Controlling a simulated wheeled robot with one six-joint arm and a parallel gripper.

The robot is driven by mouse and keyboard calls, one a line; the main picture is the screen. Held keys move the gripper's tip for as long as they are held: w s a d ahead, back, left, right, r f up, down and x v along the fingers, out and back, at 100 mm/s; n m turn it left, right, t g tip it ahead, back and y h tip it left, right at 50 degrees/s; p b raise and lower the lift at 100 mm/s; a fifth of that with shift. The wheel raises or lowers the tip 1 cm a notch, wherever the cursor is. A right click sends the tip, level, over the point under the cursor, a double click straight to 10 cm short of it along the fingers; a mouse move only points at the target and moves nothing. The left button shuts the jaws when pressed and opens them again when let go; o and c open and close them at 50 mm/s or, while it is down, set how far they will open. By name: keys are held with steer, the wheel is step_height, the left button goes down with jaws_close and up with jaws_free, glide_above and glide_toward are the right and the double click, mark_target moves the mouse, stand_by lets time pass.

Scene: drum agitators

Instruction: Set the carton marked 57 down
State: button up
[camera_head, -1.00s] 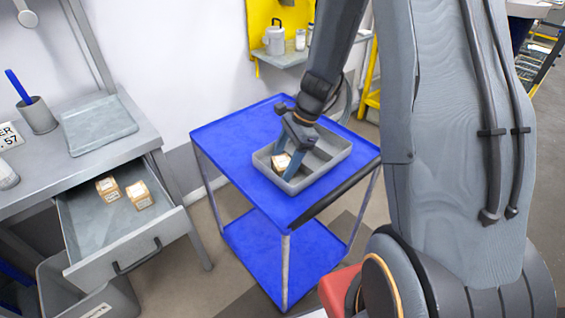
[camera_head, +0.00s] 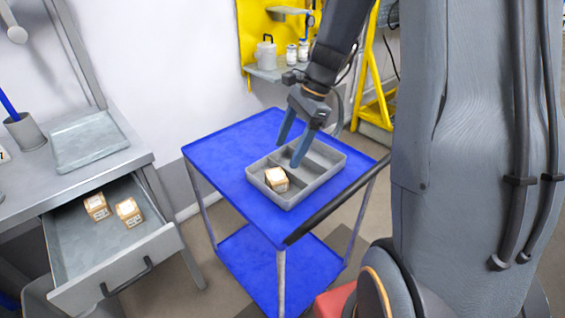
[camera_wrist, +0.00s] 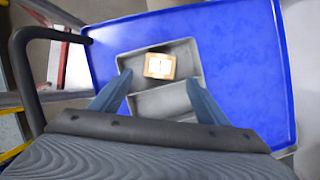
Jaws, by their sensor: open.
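A small tan carton with a white top label (camera_head: 276,179) sits in the front-left compartment of the grey divided tray (camera_head: 318,187). Its number is too small to read. In the wrist view the same carton (camera_wrist: 160,65) lies beyond my fingertips, apart from them. My gripper (camera_head: 286,155) is open and empty, its blue fingers above the tray, behind the carton. In the wrist view the fingers (camera_wrist: 158,78) are spread wide with nothing between them.
The tray stands on a blue two-shelf cart (camera_head: 226,150). A yellow rack (camera_head: 376,95) stands behind the cart.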

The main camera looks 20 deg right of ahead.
steer(key=s+a+n+h, duration=0.4)
steer(key=s+n, duration=1.1)
steer(key=n, duration=0.2)
steer(key=shift+f+n+t+h, duration=0.3)
steer(key=shift+f+n+t, duration=0.1)
steer(key=shift+f, duration=0.05)
steer(key=shift+s+r, duration=0.1)
